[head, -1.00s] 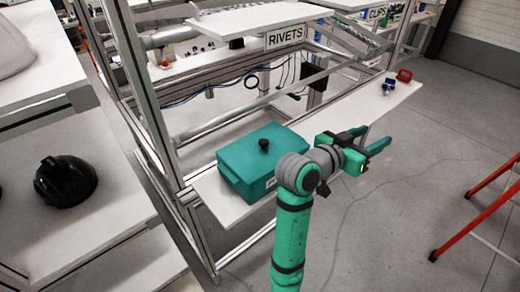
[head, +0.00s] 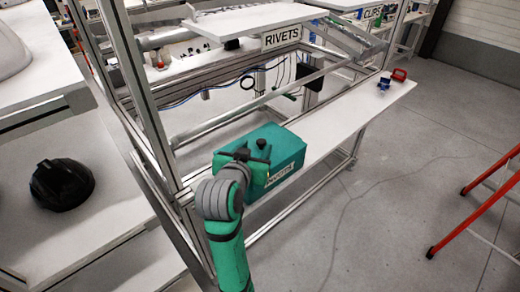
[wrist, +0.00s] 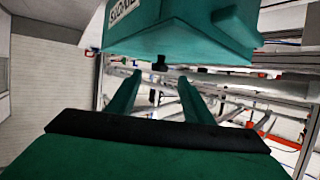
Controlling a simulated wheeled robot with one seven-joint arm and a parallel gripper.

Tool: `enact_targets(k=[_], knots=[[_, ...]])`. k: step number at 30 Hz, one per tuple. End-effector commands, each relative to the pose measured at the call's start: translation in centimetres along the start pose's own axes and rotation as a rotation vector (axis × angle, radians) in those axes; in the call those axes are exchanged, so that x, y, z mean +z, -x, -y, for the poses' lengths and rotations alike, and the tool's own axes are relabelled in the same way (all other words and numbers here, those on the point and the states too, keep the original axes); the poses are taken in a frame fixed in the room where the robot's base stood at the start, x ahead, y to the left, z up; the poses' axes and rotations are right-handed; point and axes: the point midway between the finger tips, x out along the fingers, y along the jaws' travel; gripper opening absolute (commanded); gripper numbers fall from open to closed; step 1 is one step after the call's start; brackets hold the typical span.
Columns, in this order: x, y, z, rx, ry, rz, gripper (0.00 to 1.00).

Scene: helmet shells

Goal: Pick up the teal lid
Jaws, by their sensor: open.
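The teal lid (head: 285,147) sits on a teal box labelled RIVETS (head: 279,176) on the white shelf. A black knob (head: 262,143) stands up from the lid's middle. My gripper (head: 254,158) is at the box's near left, with its wrist hiding that corner. In the wrist view, the box appears upside down at the top, and the knob (wrist: 160,64) shows just beyond and between my two teal fingertips (wrist: 160,78). The fingers are spread apart with nothing held. I cannot tell how far the fingertips are from the knob.
The white shelf (head: 345,125) is clear to the right of the box, with a blue item (head: 384,84) and a red item (head: 399,75) at its far end. Aluminium posts (head: 140,95) stand left. A black helmet shell (head: 62,184) lies on the left table. A red ladder-like frame (head: 460,225) stands right.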

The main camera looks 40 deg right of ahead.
Motion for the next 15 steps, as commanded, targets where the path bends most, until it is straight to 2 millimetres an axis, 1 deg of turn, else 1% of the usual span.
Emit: enact_targets(k=[1, 3, 8, 15], knots=[[0.0, -0.6, -0.1, 0.001, -0.001, 0.000, 0.46], [0.0, -1.2, 0.0, 0.000, -0.001, 0.000, 0.46], [0.0, -2.1, -0.1, 0.001, -0.001, -0.001, 0.46], [0.1, -5.4, -0.1, 0.002, -0.001, -0.001, 0.46]])
